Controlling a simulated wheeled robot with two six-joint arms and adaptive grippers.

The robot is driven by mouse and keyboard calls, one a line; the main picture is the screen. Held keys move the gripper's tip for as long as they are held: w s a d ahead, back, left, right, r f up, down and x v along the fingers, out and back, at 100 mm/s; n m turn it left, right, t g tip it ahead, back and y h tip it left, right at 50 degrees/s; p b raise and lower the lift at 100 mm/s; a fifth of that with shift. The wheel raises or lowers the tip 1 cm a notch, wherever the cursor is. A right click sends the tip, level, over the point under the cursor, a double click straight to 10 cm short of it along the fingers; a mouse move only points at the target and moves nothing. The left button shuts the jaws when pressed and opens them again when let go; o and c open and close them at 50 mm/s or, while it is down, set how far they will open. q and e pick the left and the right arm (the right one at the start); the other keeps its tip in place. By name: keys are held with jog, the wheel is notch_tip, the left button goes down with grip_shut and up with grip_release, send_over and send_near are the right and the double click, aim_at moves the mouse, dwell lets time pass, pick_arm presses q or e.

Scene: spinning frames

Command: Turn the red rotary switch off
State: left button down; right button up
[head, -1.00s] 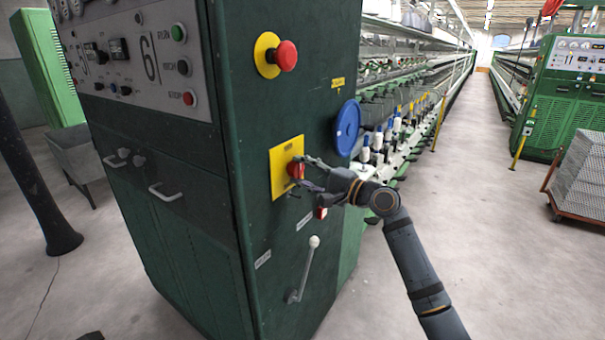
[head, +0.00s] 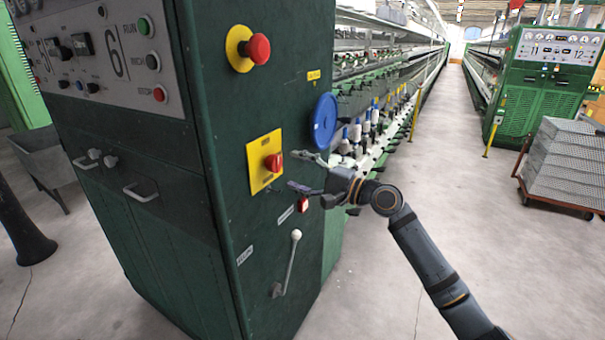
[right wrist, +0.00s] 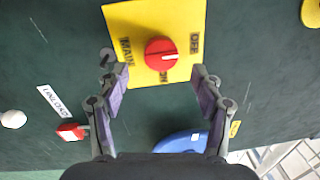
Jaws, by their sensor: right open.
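The red rotary switch (head: 273,162) sits on a yellow plate (head: 258,146) on the side of the green cabinet. In the right wrist view the switch (right wrist: 158,50) has a white mark pointing to picture right, towards the "OFF" lettering. "ON" is partly visible below the switch. My right gripper (head: 291,170) is open and empty, with its fingertips drawn back from the switch. In the right wrist view the fingers (right wrist: 157,76) are spread wide, just below the switch, with clear plate between. My left gripper is not in view.
Spinning frames line the aisle. The floor (head: 400,240) right of the cabinet is open.

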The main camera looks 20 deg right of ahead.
jog(key=shift+v, duration=1.2)
